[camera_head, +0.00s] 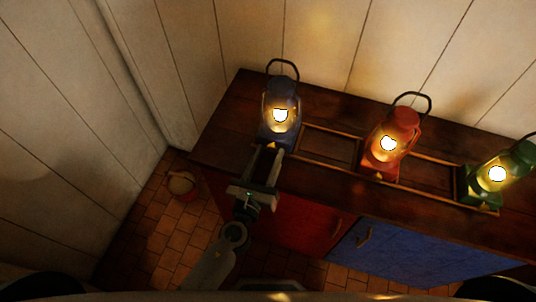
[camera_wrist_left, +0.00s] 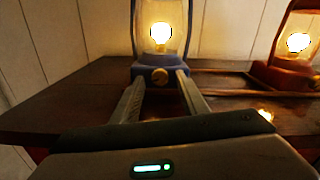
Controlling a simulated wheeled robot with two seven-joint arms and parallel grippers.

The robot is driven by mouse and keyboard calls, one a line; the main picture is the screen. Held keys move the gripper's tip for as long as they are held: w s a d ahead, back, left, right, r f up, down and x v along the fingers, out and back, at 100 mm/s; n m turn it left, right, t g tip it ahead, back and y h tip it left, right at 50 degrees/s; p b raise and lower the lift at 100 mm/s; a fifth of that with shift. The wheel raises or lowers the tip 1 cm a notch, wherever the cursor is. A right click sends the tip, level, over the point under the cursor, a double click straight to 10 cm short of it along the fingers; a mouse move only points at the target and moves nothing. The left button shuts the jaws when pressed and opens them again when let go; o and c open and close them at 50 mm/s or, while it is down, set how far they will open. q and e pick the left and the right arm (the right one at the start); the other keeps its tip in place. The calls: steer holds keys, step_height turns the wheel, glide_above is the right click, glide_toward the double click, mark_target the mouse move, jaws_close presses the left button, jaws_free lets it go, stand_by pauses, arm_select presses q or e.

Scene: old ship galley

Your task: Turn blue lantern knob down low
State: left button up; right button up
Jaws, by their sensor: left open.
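The blue lantern (camera_head: 281,108) stands lit and upright at the left end of the wooden counter in the head view. My left gripper (camera_head: 269,152) is open just in front of the lantern base. In the left wrist view its two fingers (camera_wrist_left: 158,78) reach toward the knob, one on each side and slightly below it. Whether they touch the lantern is unclear. My right gripper is not in view.
A lit red lantern (camera_head: 391,139) and a lit green lantern (camera_head: 507,168) stand farther right on the counter (camera_head: 225,137). Low wooden rails run between the lanterns. Red (camera_head: 306,224) and blue (camera_head: 385,249) cabinet fronts are below. A small bucket (camera_head: 184,186) stands on the tiled floor at left.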

arm_select(q)
steer(key=shift+c, duration=0.6)
jaws_close()
